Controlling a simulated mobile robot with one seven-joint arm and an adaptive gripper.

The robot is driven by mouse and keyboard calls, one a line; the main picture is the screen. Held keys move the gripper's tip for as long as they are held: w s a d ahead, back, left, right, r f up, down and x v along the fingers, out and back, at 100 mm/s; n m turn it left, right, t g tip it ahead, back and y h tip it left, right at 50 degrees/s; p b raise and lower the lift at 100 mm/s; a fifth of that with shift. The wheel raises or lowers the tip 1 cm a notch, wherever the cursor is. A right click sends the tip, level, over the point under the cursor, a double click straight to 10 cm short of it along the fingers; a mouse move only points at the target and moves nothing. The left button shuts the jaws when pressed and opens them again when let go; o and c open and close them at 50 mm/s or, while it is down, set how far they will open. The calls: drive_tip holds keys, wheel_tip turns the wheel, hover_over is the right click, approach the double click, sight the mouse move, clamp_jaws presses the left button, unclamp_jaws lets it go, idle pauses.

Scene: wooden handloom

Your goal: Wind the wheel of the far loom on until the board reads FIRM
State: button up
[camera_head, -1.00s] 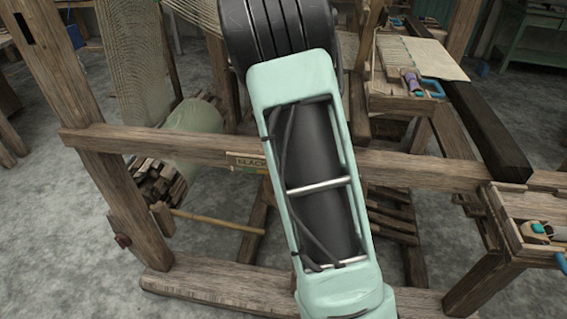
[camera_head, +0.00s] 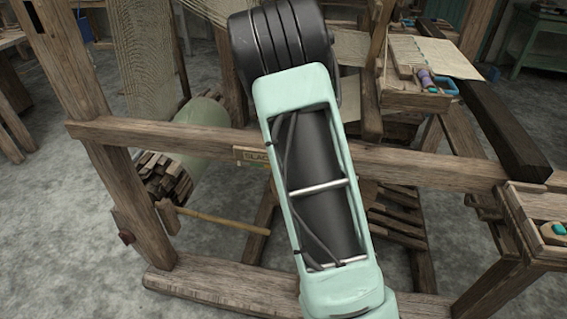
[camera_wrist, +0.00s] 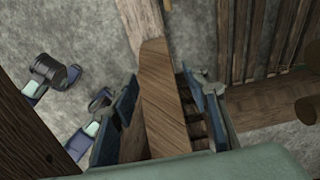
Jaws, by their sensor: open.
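A loom frame with a wooden crossbeam (camera_head: 190,137) stands in front of me in the head view. A small board (camera_head: 251,155) on the beam shows the letters "SLAC", its right end hidden by my arm. At the left is a blocky wooden wheel-like end (camera_head: 165,178) beside a pale roll (camera_head: 205,112), with a thin wooden rod (camera_head: 222,222) reaching right. I cannot tell which part is the wheel to wind. My gripper (camera_wrist: 160,92) shows only in the wrist view, open, with a wooden bar (camera_wrist: 158,85) between its fingers. Contact is unclear.
At the right, a wooden box shelf (camera_head: 425,92) holds small tools, and a dark beam (camera_head: 500,130) runs past it. A second tray corner (camera_head: 535,215) is at the right edge. Grey concrete floor (camera_head: 60,220) is open at the left.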

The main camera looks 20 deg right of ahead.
clamp_jaws()
idle(0.3)
drive_tip(key=shift+w+a+f+h+p, duration=0.15)
drive_tip(key=shift+a+h+p, duration=0.15)
drive_tip(key=shift+p, duration=0.8)
drive_tip(key=shift+f+g+h+p, duration=0.3)
drive_tip(key=shift+f+g+p, duration=0.1)
drive_tip(key=shift+p, duration=0.15)
drive_tip(key=shift+w+a+f+g+h+p, duration=0.25)
drive_tip(key=shift+f+h+p, duration=0.2)
drive_tip(key=shift+f, duration=0.3)
drive_tip(key=shift+w+a+f+g+h+p, duration=0.1)
drive_tip(key=shift+f+g+h+p, duration=0.3)
drive_tip(key=shift+f, duration=0.3)
unclamp_jaws()
